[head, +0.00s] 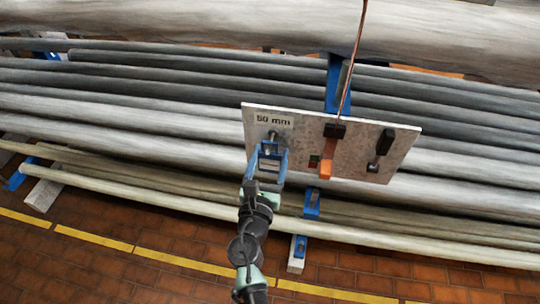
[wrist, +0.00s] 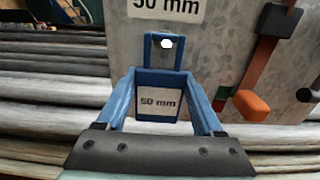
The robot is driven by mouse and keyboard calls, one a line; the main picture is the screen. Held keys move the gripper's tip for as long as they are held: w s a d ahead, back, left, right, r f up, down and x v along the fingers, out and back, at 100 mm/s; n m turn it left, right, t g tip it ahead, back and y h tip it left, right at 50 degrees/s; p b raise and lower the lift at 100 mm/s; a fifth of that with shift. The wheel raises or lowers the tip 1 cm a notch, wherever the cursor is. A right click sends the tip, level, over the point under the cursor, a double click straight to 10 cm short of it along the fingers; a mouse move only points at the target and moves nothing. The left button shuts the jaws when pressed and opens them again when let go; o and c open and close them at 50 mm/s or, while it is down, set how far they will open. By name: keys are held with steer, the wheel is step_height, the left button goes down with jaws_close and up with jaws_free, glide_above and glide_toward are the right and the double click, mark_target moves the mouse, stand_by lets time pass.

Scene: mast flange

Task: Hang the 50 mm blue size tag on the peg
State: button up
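The blue size tag (wrist: 160,81) has a square loop on top and a white label reading "50 mm". My gripper (wrist: 160,88) is shut on it, one blue finger at each side, holding it upright in front of the grey board. The peg (head: 271,135) stands out from the board below the "50 mm" sign (head: 273,121). In the wrist view a pale round peg tip (wrist: 166,43) shows inside the tag's loop; I cannot tell how far it passes through. In the head view my gripper (head: 268,155) is just below the peg.
The grey board (head: 350,135) also carries a black-and-orange lever (head: 327,158) and a black handle (head: 381,148) to the right of the peg. A thin copper-coloured rod (head: 352,55) rises from the board. Long grey pipes lie stacked behind; the tiled floor is clear in front.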

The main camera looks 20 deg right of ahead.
steer(key=o, duration=0.5)
steer(key=shift+c, duration=0.2)
steer(key=b+v, duration=0.2)
steer(key=v, duration=1.1)
